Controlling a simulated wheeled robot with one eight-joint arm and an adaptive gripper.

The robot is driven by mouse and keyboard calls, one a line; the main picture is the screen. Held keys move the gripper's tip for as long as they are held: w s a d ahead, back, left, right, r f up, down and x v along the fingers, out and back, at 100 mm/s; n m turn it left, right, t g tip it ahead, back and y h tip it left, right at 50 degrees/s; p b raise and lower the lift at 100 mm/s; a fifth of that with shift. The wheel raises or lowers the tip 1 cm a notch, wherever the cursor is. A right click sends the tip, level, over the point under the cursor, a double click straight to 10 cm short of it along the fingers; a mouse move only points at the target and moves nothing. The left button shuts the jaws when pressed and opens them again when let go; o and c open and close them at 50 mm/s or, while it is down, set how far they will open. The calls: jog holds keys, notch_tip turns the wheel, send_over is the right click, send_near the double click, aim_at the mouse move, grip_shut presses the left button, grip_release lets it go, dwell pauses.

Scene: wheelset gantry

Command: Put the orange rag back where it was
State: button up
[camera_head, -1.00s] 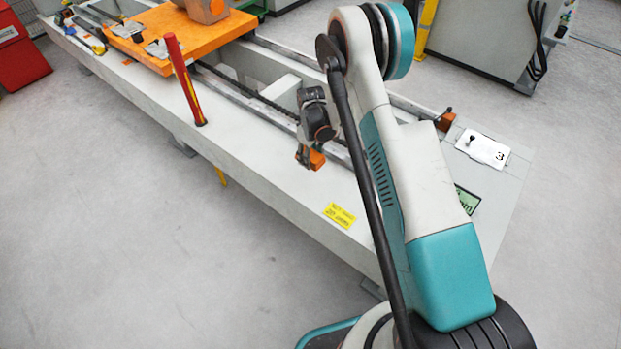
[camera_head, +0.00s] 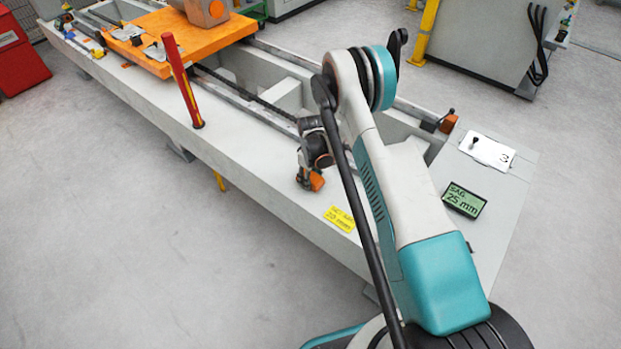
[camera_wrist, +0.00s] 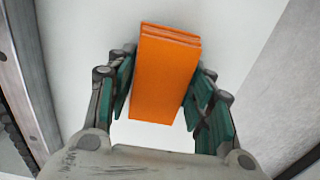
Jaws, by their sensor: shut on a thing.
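The orange rag (camera_wrist: 164,80) is a folded block with layered edges, between the two fingers of my gripper (camera_wrist: 160,98) in the wrist view. The fingers press on its left and right sides. In the head view, my gripper (camera_head: 309,176) is low over the pale top of the gantry beam (camera_head: 260,178), and the orange rag (camera_head: 317,182) shows at its tip. I cannot tell whether the rag touches the surface.
A red upright post (camera_head: 183,82) stands on the beam to the left. A yellow label (camera_head: 340,219) lies near the front edge. A green display (camera_head: 464,200) reading "SAG 25 mm" and a white card (camera_head: 487,152) lie right. An orange carriage (camera_head: 172,36) sits at the back left.

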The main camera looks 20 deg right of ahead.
jog(key=shift+f, duration=0.1)
jog(key=o, duration=1.1)
